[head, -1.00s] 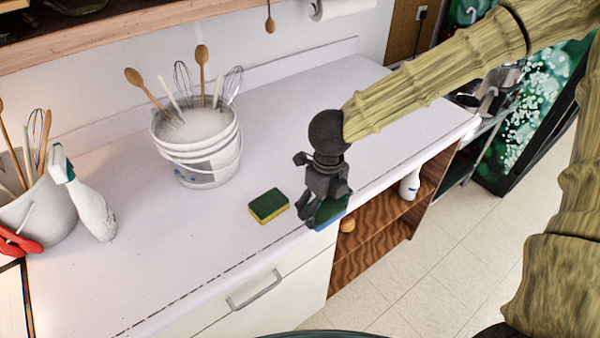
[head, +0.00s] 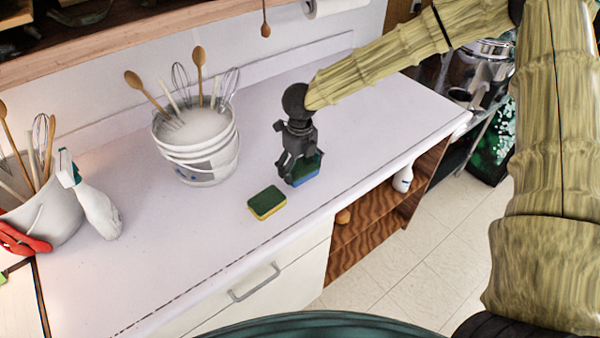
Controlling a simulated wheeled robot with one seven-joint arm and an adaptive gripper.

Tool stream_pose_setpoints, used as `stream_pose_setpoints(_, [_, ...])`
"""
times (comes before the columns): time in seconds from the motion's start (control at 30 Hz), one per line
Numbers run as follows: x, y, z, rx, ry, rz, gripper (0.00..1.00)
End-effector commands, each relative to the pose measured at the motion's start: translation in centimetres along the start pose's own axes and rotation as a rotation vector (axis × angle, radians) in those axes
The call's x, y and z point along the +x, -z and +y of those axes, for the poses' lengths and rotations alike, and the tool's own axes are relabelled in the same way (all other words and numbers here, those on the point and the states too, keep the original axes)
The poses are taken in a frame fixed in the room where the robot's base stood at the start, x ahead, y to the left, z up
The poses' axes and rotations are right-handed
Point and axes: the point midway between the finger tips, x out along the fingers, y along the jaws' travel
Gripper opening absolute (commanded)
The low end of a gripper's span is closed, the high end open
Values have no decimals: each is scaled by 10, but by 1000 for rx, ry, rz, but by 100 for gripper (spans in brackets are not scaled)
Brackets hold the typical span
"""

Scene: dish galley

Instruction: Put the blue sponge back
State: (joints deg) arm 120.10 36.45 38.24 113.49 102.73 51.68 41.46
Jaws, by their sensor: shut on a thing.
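My gripper (head: 297,172) is shut on the blue sponge (head: 306,173), which has a dark green top layer and a blue lower layer. The gripper hides part of the sponge. It is over the white counter (head: 350,120), and I cannot tell whether the sponge touches the surface. A second sponge (head: 267,203), green on top and yellow below, lies flat on the counter just left of and nearer than the blue one, with a gap between them.
A white bucket (head: 200,165) of cloudy liquid with whisks and wooden spoons stands left of my gripper. A spray bottle (head: 97,205) and a second utensil bucket (head: 45,222) are at the far left. The counter right of the gripper is clear. Open wooden shelves (head: 375,225) are below.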

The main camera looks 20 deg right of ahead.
Motion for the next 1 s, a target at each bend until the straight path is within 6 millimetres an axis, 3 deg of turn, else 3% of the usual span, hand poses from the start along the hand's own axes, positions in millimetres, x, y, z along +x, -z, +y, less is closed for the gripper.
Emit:
stream_pose_setpoints(0.3, [30,-1,0,0,0,2,53])
stream_pose_setpoints(0.57, [35,-2,0,0,0,-1,53])
stream_pose_setpoints(0.6, [35,-2,0,0,0,-1,89])
stream_pose_setpoints(0.67, [35,-1,0,0,0,0,100])
stream_pose_setpoints(1.0, [35,-1,0,0,0,0,100])
